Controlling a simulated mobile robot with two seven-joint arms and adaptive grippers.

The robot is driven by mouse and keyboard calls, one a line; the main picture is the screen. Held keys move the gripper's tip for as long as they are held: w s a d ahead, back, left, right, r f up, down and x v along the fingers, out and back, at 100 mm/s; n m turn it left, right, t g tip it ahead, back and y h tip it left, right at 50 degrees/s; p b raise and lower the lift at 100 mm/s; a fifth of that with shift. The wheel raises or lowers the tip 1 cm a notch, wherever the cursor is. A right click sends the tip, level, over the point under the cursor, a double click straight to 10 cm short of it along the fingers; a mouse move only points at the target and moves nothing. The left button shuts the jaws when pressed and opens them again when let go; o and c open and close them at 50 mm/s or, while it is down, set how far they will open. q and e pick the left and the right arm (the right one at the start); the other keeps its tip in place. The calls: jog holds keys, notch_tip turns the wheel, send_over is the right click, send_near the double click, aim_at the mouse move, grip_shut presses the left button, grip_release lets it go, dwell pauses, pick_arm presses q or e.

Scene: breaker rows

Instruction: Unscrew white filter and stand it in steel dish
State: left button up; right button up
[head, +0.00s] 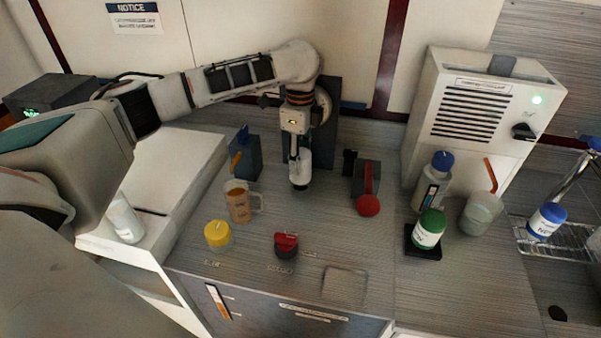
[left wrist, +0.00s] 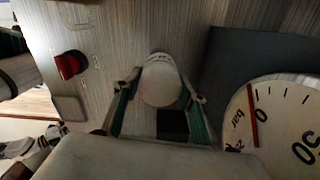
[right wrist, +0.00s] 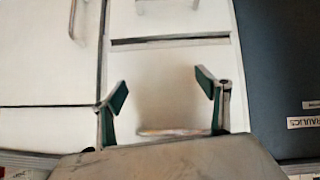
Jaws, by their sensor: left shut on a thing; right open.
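The white filter (head: 300,169) is a small upright cylinder with a dark lower end, in front of a dark panel with a round gauge. My left gripper (head: 298,152) is shut on it from above; the left wrist view shows the filter (left wrist: 161,82) between the two fingers. Whether it is still joined to a fitting is hidden. A shallow grey square (head: 345,285) near the counter's front edge may be the steel dish; it also shows in the left wrist view (left wrist: 70,108). My right gripper (right wrist: 162,88) is open and empty, facing pale cabinet fronts.
A red-capped knob (head: 286,244), a yellow-lidded jar (head: 217,234) and an amber mug (head: 238,202) stand on the counter's left half. A red-handled valve (head: 368,203) is right of the filter. A green-lidded jar (head: 429,229) and several containers stand farther right.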

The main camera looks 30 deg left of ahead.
pick_arm(q)
jog(key=shift+r, duration=1.1)
